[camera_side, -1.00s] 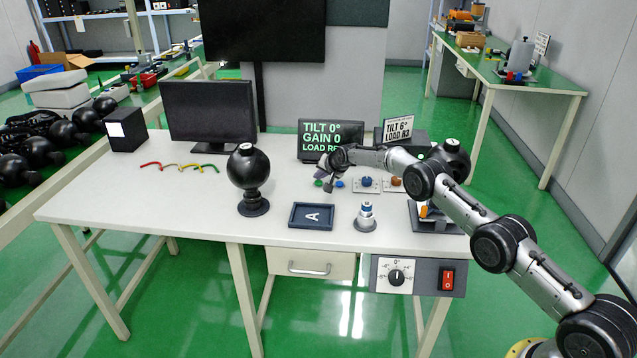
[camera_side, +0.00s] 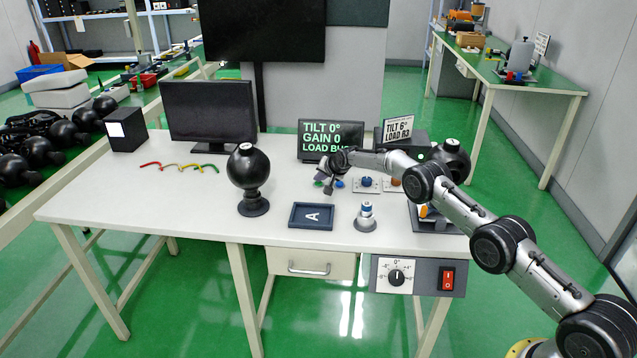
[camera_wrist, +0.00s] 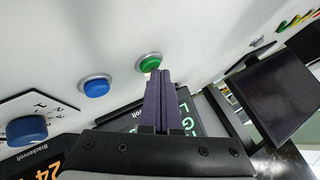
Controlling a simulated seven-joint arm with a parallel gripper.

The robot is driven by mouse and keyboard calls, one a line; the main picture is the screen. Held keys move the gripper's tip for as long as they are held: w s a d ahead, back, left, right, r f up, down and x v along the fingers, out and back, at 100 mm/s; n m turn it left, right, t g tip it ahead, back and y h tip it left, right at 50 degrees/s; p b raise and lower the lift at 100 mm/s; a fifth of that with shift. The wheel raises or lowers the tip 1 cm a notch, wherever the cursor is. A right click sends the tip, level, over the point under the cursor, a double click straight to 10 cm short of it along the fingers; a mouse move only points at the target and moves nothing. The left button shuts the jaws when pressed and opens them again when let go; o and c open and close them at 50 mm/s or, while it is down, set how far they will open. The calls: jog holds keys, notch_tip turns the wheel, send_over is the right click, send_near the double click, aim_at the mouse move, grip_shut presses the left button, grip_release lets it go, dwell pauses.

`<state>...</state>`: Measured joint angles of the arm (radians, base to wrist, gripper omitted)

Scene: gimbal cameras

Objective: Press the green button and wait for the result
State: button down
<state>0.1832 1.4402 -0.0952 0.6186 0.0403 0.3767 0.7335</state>
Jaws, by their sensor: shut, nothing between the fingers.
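The green button (camera_wrist: 149,62) sits in a pale ring on the white table, and it also shows in the side view (camera_side: 318,183), partly hidden by my gripper. My gripper (camera_wrist: 159,74) is shut and empty, its fingertips at the green button's edge in the wrist view; whether they touch it I cannot tell. In the side view my gripper (camera_side: 328,190) points down at the button. The small screen (camera_side: 331,139) behind reads TILT 0°, GAIN 0 and LOAD BU, the rest of that line hidden by my arm.
A blue button (camera_wrist: 96,87) is beside the green one. A blue knob (camera_wrist: 27,130) is farther left in the wrist view. The table's left front is clear.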

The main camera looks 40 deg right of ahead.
aim_at(320, 185)
jog(key=shift+r, duration=0.8)
jog(key=shift+r, duration=2.5)
